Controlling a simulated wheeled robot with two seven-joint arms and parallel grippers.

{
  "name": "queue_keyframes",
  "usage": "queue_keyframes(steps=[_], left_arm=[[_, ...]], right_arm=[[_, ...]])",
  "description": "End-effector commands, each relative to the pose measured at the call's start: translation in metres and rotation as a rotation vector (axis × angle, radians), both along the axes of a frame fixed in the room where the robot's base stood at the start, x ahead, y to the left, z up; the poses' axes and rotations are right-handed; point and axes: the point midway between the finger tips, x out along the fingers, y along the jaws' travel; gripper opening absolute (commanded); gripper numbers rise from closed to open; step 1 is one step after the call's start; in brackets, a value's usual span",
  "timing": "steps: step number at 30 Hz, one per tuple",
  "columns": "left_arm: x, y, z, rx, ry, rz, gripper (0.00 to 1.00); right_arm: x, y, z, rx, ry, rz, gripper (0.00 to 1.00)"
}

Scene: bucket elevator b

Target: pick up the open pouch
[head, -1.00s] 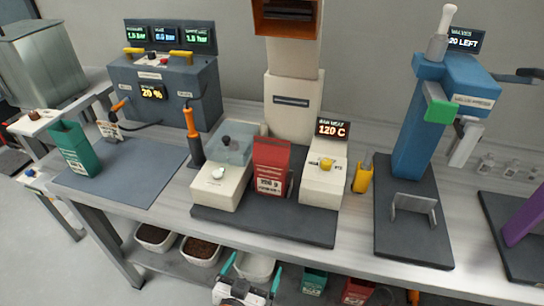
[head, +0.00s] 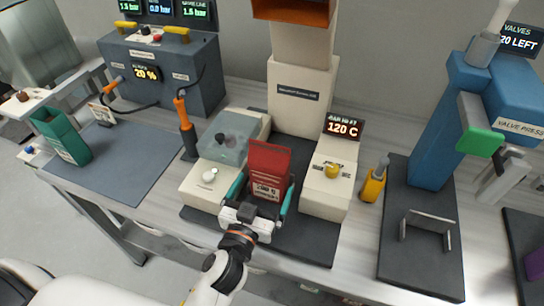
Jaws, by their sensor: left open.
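A red pouch (head: 268,162) with a white label stands upright in the middle of the machine, between its two cream blocks. Its top reaches above my gripper; I cannot tell whether its mouth is open. My left gripper (head: 264,186) is open, with one teal finger on the left and one on the right of the pouch's lower part. I cannot tell whether the fingers touch it. The gripper body hides the pouch's bottom. A green pouch (head: 61,137) stands on the grey mat (head: 118,172) at the left. My right gripper is not in view.
The left cream block (head: 205,190) and right cream block (head: 325,192) stand close on both sides of the gripper. A yellow-handled tool (head: 374,184) is right of them. The blue valve press (head: 440,125) stands further right. A grey control box (head: 165,75) is behind the mat.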

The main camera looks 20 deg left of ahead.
Motion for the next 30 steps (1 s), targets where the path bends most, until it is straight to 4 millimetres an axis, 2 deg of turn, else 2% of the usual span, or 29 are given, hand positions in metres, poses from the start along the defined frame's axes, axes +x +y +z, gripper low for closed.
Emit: queue_keyframes(steps=[3, 6, 11, 16, 19, 22, 29, 30], left_arm=[[0.021, -0.001, 0.004, 0.003, -0.002, 0.000, 1.00], [0.032, -0.001, 0.002, 0.000, 0.000, 0.000, 1.00], [0.042, 0.000, 0.003, 0.002, 0.000, 0.000, 1.00], [0.068, 0.004, 0.011, 0.003, -0.002, 0.000, 1.00], [0.081, 0.003, 0.008, 0.001, 0.000, 0.000, 1.00], [0.088, 0.003, 0.007, 0.001, 0.001, 0.000, 1.00], [0.089, 0.003, 0.005, 0.000, 0.001, 0.000, 1.00], [0.089, 0.003, 0.005, 0.000, 0.001, 0.000, 0.95]], right_arm=[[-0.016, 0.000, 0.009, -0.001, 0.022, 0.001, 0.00], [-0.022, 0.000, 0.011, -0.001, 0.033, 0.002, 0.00], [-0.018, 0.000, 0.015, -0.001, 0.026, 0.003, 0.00], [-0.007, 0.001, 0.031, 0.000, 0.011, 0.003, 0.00], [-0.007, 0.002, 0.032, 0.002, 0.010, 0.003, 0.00], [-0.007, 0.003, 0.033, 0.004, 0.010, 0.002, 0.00], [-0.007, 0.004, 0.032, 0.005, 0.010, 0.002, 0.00], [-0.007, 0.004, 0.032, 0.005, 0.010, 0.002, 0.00]])
